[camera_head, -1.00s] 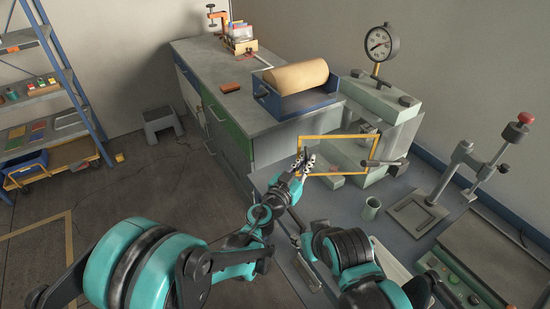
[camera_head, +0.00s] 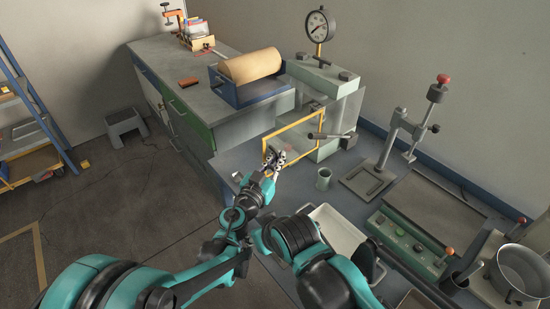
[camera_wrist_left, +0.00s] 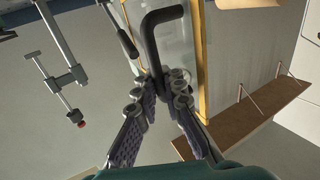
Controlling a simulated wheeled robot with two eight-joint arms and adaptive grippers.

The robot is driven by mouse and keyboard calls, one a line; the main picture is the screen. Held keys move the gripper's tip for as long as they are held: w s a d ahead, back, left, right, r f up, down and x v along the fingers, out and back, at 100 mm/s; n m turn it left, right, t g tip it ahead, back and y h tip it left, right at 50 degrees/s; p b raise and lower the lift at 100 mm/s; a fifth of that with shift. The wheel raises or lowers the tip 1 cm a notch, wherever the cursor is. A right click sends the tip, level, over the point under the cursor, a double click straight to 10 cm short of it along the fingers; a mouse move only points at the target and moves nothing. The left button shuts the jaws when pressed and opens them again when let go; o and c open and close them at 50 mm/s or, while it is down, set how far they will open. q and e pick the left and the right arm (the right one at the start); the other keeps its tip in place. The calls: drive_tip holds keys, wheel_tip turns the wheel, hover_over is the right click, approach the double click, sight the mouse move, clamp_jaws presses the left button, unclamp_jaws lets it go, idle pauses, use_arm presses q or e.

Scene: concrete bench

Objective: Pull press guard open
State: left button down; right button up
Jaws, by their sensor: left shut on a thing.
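The press guard (camera_head: 293,124) is a clear panel in a yellow frame, at the front of the green-grey press (camera_head: 325,78). It stands out at an angle from the press, its handle side towards me. My left gripper (camera_head: 274,158) is at the near edge of the guard. In the left wrist view my left gripper (camera_wrist_left: 160,82) is shut on the guard's black bent handle (camera_wrist_left: 148,40), beside the yellow frame edge (camera_wrist_left: 203,65). The fingers hide the gripped end of the handle. My right arm shows low in the head view, but its gripper is not visible.
A grey bar sticks out in front of the press. A stand with a red knob (camera_head: 443,79) and a white tray (camera_head: 335,232) are on the bench. A blue holder with a tan roll (camera_head: 250,66) is behind left.

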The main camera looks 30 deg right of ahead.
use_arm(q)
drive_tip(key=shift+a, duration=0.1)
drive_tip(key=c, duration=1.9)
unclamp_jaws()
drive_tip(key=shift+a, duration=0.1)
drive_tip(key=v, duration=0.7)
drive_tip(key=shift+s, duration=0.15)
drive_tip(key=shift+a, duration=0.1)
